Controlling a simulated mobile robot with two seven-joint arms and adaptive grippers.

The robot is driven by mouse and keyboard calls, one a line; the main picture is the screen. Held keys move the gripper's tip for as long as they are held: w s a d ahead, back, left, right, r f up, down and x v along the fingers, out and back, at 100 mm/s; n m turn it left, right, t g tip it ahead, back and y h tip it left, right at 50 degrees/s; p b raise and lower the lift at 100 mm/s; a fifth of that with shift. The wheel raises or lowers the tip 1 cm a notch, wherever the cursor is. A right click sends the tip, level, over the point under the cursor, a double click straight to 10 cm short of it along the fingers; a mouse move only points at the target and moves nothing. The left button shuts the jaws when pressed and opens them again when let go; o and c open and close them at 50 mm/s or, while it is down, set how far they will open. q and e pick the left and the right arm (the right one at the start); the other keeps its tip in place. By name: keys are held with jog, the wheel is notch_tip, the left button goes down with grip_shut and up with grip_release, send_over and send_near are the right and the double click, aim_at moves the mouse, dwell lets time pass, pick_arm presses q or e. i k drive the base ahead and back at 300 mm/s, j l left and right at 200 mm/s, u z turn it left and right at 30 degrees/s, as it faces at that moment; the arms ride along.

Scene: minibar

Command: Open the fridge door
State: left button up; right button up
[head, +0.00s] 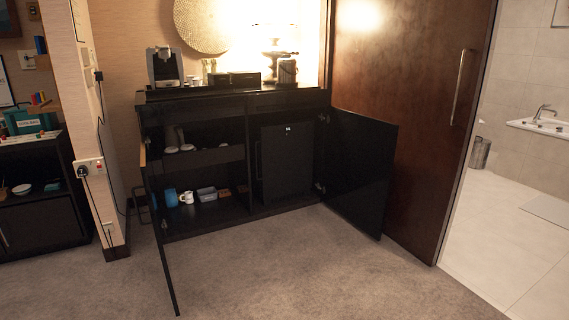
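The black fridge (287,162) sits inside the right half of a low black cabinet in the head view. Its door is closed, with a small light mark near the top. A vertical handle shows faintly along the door's left edge. The cabinet's right door (358,172) stands open, swung out to the right of the fridge. The cabinet's left door (159,230) also stands open, seen nearly edge-on. Neither of my grippers is in view.
Shelves left of the fridge hold cups, a blue mug (171,197) and a white mug (187,197). A coffee machine (164,68) stands on the cabinet top (210,92). A brown door (410,100) is at right. The carpet (290,270) in front is clear.

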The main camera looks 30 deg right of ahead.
aim_at(286, 149)
jog(key=i+l+z, duration=0.6)
jog(key=i, duration=0.15)
jog(key=i+l+z, duration=0.1)
jog(key=i+z, duration=0.2)
jog(key=i, duration=0.15)
jog(key=i+z, duration=0.3)
jog(key=i+u, duration=0.1)
jog(key=i, duration=0.35)
jog(key=i+l+u, duration=0.1)
jog(key=i, duration=0.3)
jog(key=i+l+u, duration=0.15)
jog(key=i, duration=0.3)
jog(key=i+l+u, duration=0.1)
jog(key=i, duration=0.3)
jog(key=l, duration=0.1)
